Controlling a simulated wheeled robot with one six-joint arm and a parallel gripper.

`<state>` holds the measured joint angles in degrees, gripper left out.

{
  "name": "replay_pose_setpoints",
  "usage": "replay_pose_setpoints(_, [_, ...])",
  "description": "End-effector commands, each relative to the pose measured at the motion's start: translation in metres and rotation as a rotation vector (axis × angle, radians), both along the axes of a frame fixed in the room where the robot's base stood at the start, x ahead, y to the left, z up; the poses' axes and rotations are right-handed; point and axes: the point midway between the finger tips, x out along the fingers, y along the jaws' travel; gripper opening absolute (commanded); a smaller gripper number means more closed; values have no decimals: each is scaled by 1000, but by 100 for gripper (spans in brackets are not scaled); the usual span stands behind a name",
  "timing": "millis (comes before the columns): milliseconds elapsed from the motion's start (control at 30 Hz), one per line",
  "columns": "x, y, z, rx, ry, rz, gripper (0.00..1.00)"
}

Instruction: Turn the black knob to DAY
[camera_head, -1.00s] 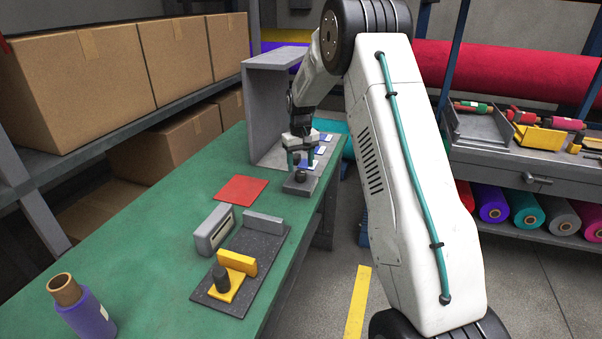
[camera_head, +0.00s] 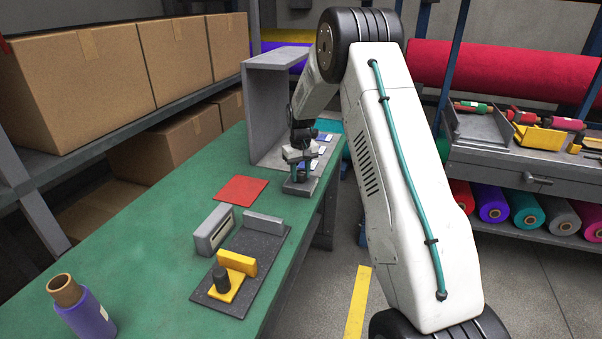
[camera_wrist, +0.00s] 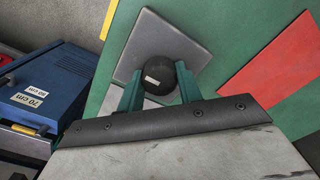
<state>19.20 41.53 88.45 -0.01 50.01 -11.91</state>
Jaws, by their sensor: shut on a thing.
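The black knob (camera_wrist: 160,77) stands on a square grey plate (camera_wrist: 178,36) on the green bench. In the wrist view it sits between the two teal fingers of my gripper (camera_wrist: 161,92), which are shut on its sides. A small pale mark shows on the knob's top; I see no readable DAY label. In the head view my gripper (camera_head: 300,172) is low over the grey plate (camera_head: 299,188) near the bench's right edge, and its fingers largely hide the knob.
A red square (camera_head: 241,190) lies flat left of the plate. A grey open-sided housing (camera_head: 262,115) stands just behind. A dark board (camera_head: 262,255) with yellow and grey blocks and a purple roll (camera_head: 92,317) are nearer. A blue box (camera_wrist: 45,90) lies beyond the bench edge.

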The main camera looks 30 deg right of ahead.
Motion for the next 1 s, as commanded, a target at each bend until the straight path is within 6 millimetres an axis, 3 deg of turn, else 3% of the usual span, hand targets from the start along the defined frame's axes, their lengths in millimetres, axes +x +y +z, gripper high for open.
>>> replay_pose_setpoints(367, [0,0,0,0,0,-148,12])
replay_pose_setpoints(1000, [1,1,1,1,-1,-729,12])
